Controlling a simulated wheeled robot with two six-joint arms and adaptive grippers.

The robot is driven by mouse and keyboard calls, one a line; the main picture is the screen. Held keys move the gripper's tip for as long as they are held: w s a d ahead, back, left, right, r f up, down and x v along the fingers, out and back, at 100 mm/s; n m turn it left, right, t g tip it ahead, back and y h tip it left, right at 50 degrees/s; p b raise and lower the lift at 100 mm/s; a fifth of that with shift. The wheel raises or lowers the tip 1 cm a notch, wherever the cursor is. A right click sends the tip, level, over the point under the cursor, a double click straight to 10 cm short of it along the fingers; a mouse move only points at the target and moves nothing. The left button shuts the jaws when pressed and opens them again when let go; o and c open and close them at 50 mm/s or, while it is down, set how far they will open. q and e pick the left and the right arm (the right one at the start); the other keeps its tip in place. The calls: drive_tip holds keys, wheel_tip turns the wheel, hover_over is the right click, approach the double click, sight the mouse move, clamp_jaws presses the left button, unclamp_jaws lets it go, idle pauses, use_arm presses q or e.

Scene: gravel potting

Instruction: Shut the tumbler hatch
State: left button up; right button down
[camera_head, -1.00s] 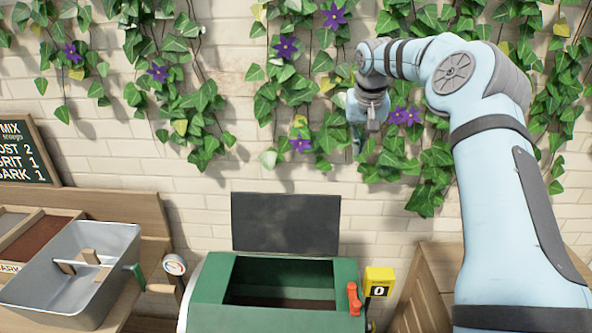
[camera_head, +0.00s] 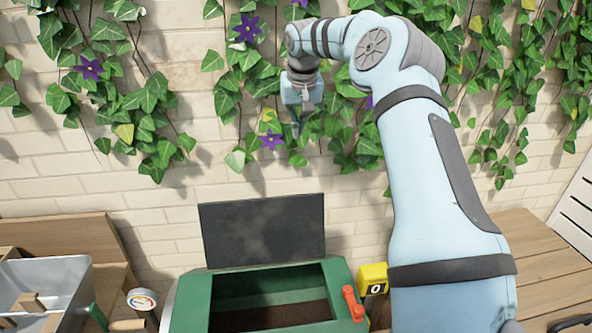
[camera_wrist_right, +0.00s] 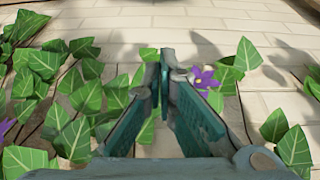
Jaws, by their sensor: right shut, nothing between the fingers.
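The green tumbler (camera_head: 190,300) stands low in the middle of the head view. Its dark hatch lid (camera_head: 262,231) stands upright at the back of the opening, so the hatch is open. Dark material shows down inside the opening. My right gripper (camera_head: 298,125) hangs above the lid, in front of the ivy wall, apart from the lid. In the right wrist view its fingers (camera_wrist_right: 164,65) are closed together with nothing between them, against ivy and brick. My left gripper is in neither view.
A red handle (camera_head: 353,303) and a yellow counter (camera_head: 373,279) reading 0 are at the tumbler's right. A grey tub (camera_head: 62,275) and a round gauge (camera_head: 142,299) are at the left. A wooden bench (camera_head: 540,262) is at the right. Ivy covers the wall behind.

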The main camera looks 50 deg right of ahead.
use_arm(q)
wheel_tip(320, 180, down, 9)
drive_tip(key=b, duration=0.8)
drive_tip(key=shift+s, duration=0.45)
use_arm(e)
wheel_tip(320, 180, down, 16)
drive_tip(key=s, duration=0.1)
drive_tip(key=shift+a, duration=0.2)
drive_tip(key=shift+d, duration=0.1)
